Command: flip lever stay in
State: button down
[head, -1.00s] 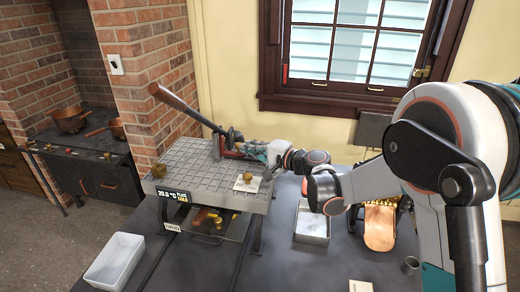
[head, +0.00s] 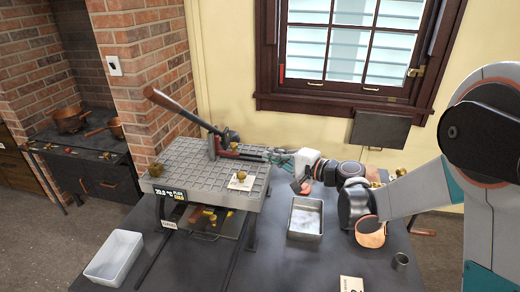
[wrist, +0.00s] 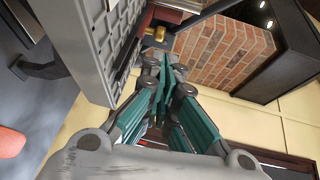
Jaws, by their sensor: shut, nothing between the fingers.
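The lever (head: 180,109) has a long brown handle that slants up to the left. Its base (head: 226,146), dark with a red part, sits at the back right of the grey gridded plate. My gripper (head: 276,156) is just right of that base, near the plate's back right corner. In the wrist view my gripper (wrist: 165,72) has its teal fingers together with nothing between them. A brass and red part (wrist: 181,42) shows just beyond the fingertips. I cannot tell whether they touch anything.
The grey plate (head: 195,168) stands raised on the dark table, with a brass cube (head: 156,170) at its left and a small brass piece on a white card (head: 241,182). A white bin (head: 115,257) and metal tray (head: 305,218) stand on the table.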

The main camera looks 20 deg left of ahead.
jog(key=shift+v, duration=1)
jog(key=shift+d, duration=0.1)
jog(key=s+d+r+n+h, duration=0.1)
jog(key=s+d+r+h, duration=0.15)
jog(key=s+d, duration=0.3)
jog(key=s+d+r+n+h, duration=0.1)
jog(key=s+d+r+h, duration=0.1)
jog(key=s+d+h, duration=0.4)
jog(key=s+d+f+n+h, duration=0.2)
jog(key=s+d+h, duration=0.4)
jog(key=s+d, duration=1.2)
jog(key=d, duration=0.3)
jog(key=shift+s+d+f+n+t, duration=0.2)
jog(key=shift+s+f+n+t, duration=0.1)
jog(key=shift+f+n, duration=0.1)
jog(key=shift+h, duration=0.25)
